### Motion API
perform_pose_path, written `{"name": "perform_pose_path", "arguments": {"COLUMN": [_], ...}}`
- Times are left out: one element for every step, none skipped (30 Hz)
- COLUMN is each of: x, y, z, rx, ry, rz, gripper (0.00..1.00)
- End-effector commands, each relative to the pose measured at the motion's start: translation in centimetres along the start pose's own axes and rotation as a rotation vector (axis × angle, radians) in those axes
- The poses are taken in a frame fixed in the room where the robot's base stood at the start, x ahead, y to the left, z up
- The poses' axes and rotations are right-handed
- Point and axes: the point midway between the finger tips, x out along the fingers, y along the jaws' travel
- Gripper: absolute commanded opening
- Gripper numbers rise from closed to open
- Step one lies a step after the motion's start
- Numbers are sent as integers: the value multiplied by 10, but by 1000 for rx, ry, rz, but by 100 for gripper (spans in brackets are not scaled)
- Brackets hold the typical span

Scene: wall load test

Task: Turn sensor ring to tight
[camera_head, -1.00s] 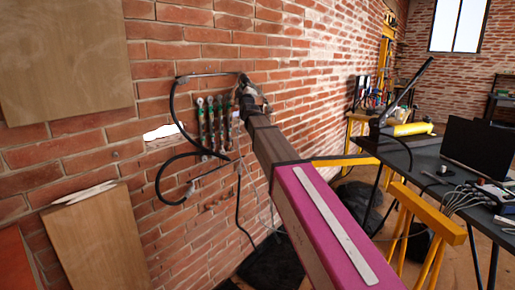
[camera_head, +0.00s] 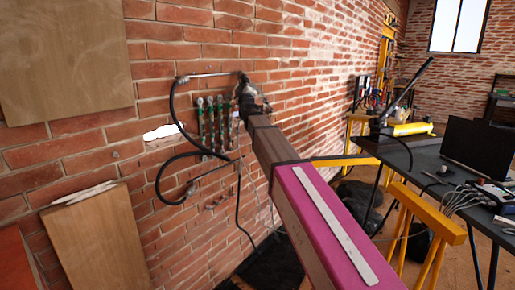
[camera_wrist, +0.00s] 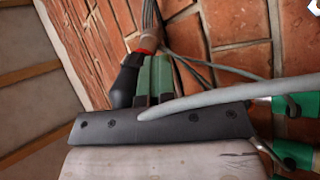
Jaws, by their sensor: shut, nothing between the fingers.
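My gripper (camera_head: 246,92) is at the brick wall at the end of my arm, small and partly hidden in the head view. In the wrist view its two green fingers (camera_wrist: 153,76) are close together and hold nothing. A black cylindrical part (camera_wrist: 125,82) with an orange-red band (camera_wrist: 148,44) lies just beyond and left of the fingers; a bundle of cables leaves its far end. Whether this band is the sensor ring, and whether the fingers touch it, I cannot tell. No tightness mark is readable.
Several upright fittings with green parts (camera_head: 210,122) are on the wall left of my gripper. Black hose (camera_head: 172,122) loops beside them. In the wrist view a grey cable (camera_wrist: 210,97) crosses in front, with green-banded parts (camera_wrist: 292,152) at right. A dark table (camera_head: 425,160) stands right.

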Motion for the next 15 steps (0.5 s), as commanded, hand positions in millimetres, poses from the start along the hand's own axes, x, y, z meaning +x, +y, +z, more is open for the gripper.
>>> {"name": "perform_pose_path", "arguments": {"x": [1, 0, 0, 0, 0, 0, 0, 0, 0, 0, 0, 0, 0, 0, 0], "y": [0, 0, 0, 0, -1, -1, -1, -1, -1, -2, -2, -2, -2, -2, -2], "z": [-1, -2, -2, -3, -4, -5, -6, -6, -7, -8, -9, -10, -10, -11, -12], "rx": [0, 0, 0, 0, 1, 1, 2, 2, 2, 2, 1, 1, 0, 1, 1], "ry": [1, 1, 1, 1, 1, 1, 1, 1, 1, 1, 1, 1, 1, 1, 1], "rz": [2, 2, 2, 2, 2, 2, 2, 1, 1, 1, 1, 1, 1, 1, 1], "gripper": [0, 0, 0, 0, 0, 0, 0, 0, 0, 0, 0, 0, 0, 0, 0]}}
